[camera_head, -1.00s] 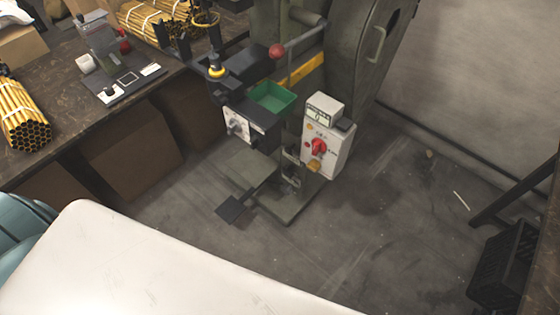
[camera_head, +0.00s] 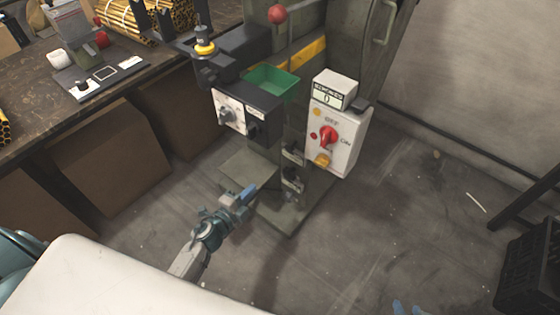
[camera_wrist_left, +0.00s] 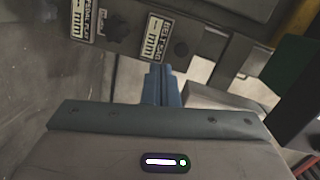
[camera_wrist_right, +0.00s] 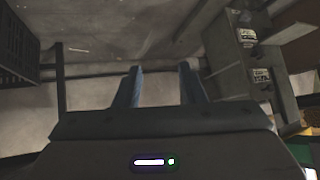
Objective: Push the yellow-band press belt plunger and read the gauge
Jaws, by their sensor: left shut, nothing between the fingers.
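The press (camera_head: 315,130) has a yellow band (camera_head: 304,62) across its grey-green body. My left gripper (camera_head: 250,192) is shut and empty, in front of the lower column. In the left wrist view its fingertips (camera_wrist_left: 159,70) point toward a grey bracket carrying two white "mm" labels; one label (camera_wrist_left: 156,38) seems to begin with "BELT". A small round stud (camera_wrist_left: 181,49) lies beside that label, and a dark knob (camera_wrist_left: 116,26) sits between the labels. I cannot tell contact. My right gripper (camera_wrist_right: 161,68) is open and empty; its blue tips (camera_head: 406,308) show at the bottom of the head view.
A white control box (camera_head: 335,140) with a red switch (camera_head: 328,137) and a display (camera_head: 327,98) reading 0 is on the press's right. A green tray (camera_head: 270,81) sits above. A workbench (camera_head: 45,120) stands left; a black crate (camera_head: 530,265) lies right.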

